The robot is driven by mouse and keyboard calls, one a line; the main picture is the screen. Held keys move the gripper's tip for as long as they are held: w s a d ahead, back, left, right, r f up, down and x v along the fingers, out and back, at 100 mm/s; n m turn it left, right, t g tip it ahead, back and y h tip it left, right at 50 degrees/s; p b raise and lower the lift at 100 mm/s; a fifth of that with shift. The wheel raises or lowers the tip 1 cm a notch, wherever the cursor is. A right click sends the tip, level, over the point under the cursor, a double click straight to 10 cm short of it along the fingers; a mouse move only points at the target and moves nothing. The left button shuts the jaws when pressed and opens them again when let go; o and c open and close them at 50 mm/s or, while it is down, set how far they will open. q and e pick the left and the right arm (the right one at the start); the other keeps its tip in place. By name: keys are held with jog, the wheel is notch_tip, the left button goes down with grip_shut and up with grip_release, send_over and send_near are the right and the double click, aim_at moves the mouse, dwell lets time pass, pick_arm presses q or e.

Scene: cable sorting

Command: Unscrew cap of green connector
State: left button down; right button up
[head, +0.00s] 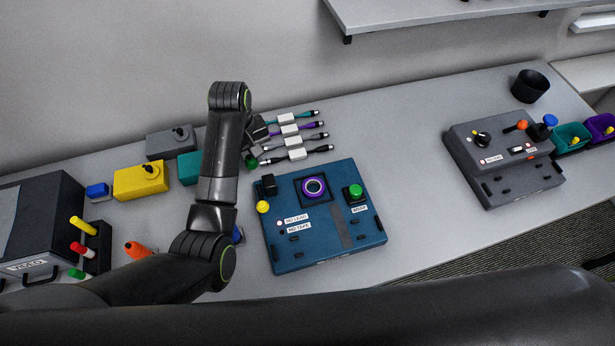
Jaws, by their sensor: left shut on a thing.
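My left gripper (252,150) is at the left ends of a row of cables on the table, beside the wall. It is shut on a small green piece (251,162), which looks like the green connector's cap. The fingers and my left arm hide most of it, so I cannot tell how it sits on its connector. The teal-green cable (300,116) lies at the back of the row, with purple, grey and black cables in front of it. My right gripper is out of view.
A blue test box (345,240) with a purple ring and green button stands just in front of the cables. Yellow (140,182) and grey (170,145) boxes stand left of my arm. A grey control box (500,185) stands at right. The table between the boxes is clear.

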pick_arm(q)
jog(key=s+a+r+m+p, duration=0.1)
jog(key=s+a+m+p, duration=0.3)
jog(key=s+a+m, duration=0.4)
jog(key=shift+n, duration=0.6)
jog(key=f, duration=0.3)
jog(key=d+f+p, duration=0.1)
jog(key=f, duration=0.2)
jog(key=s+f, duration=0.1)
jog(key=f, duration=0.3)
jog(key=shift+d+p, duration=0.35)
jog(key=shift+d, duration=0.05)
jog(key=shift+f, duration=0.1)
jog(key=c, duration=1.1)
grip_release()
notch_tip(320, 180, up, 12)
jog(key=shift+r+b, duration=0.1)
jog(key=shift+b, duration=1)
